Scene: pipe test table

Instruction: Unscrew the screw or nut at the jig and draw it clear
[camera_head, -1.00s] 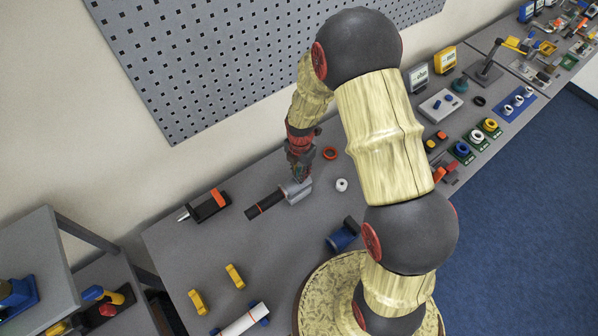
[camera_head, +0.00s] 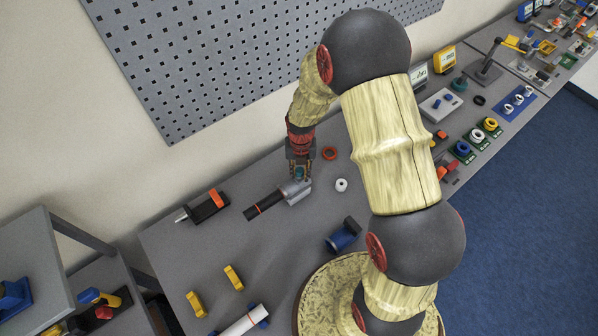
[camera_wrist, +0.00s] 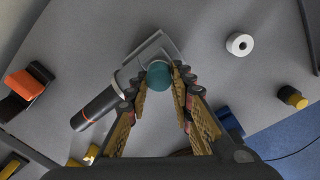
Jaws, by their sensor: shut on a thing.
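A round teal piece (camera_wrist: 159,75), likely the screw or nut, sits between my fingertips in the wrist view. My gripper (camera_wrist: 159,84) is shut on it. In the head view my gripper (camera_head: 300,173) points down over the grey metal jig (camera_head: 296,192), with a little teal between the fingers. The jig's grey frame (camera_wrist: 150,48) shows just beyond the teal piece in the wrist view. A black cylinder with an orange ring (camera_head: 264,203) extends from the jig to the lower left. The fingers hide any thread, and I cannot tell whether the piece is still engaged.
A white ring (camera_head: 341,185) and a red ring (camera_head: 329,153) lie right of the jig. A blue holder (camera_head: 343,236) stands in front, and a black and orange block (camera_head: 207,206) lies left. Two yellow pieces (camera_head: 234,277) lie front left. The pegboard (camera_head: 240,60) is behind.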

